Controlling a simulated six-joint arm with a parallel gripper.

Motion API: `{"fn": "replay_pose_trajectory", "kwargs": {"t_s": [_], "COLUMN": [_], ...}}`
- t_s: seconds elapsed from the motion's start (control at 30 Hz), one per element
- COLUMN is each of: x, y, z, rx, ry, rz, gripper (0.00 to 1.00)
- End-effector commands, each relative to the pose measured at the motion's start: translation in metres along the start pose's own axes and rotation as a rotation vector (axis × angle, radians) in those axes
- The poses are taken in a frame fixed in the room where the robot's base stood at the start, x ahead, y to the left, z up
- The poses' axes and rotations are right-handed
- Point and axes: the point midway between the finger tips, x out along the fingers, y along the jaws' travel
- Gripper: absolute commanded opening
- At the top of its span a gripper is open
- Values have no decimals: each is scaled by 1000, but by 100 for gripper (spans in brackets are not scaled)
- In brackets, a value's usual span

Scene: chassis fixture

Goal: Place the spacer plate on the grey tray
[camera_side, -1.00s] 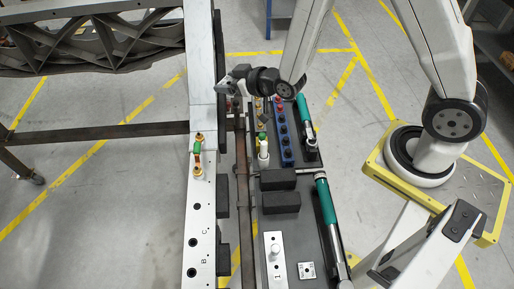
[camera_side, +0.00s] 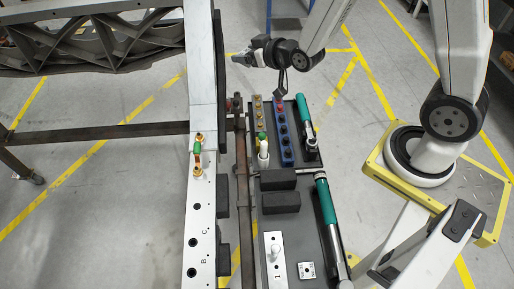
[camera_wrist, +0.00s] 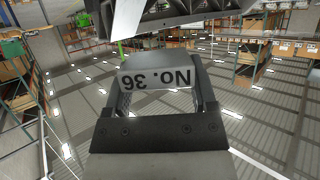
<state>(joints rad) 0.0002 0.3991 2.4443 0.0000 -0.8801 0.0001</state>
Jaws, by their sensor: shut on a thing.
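My gripper (camera_side: 243,59) is in the air beyond the far end of the tray in the side view, pointing left. In the wrist view my gripper (camera_wrist: 157,68) is shut on a grey block-like plate marked "No. 36" (camera_wrist: 155,78), which reads upside down between the two fingers. I take this for the spacer plate; in the side view it is too small to make out clearly. The long dark grey tray (camera_side: 300,222) lies below and nearer the camera, apart from the held plate.
The tray carries black blocks (camera_side: 280,202), a blue socket rail (camera_side: 284,135), two green-handled tools (camera_side: 325,200), a white plate with a knob (camera_side: 274,262) and a small square plate (camera_side: 306,270). A light metal beam (camera_side: 201,225) runs along its left.

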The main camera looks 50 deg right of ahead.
Motion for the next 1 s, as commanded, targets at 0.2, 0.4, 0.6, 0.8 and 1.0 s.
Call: {"fn": "replay_pose_trajectory", "kwargs": {"t_s": [0.2, 0.4, 0.6, 0.8, 1.0], "x": [-9, -8, -7, -9, -22], "y": [0, -6, -30, -72, -120], "z": [-1, 3, 20, 51, 90], "rx": [0, -8, -39, -95, -156], "ry": [2, 1, -2, -4, -3], "rz": [0, -14, -70, -179, -312], "gripper": [0, 0, 0, 0, 0]}}
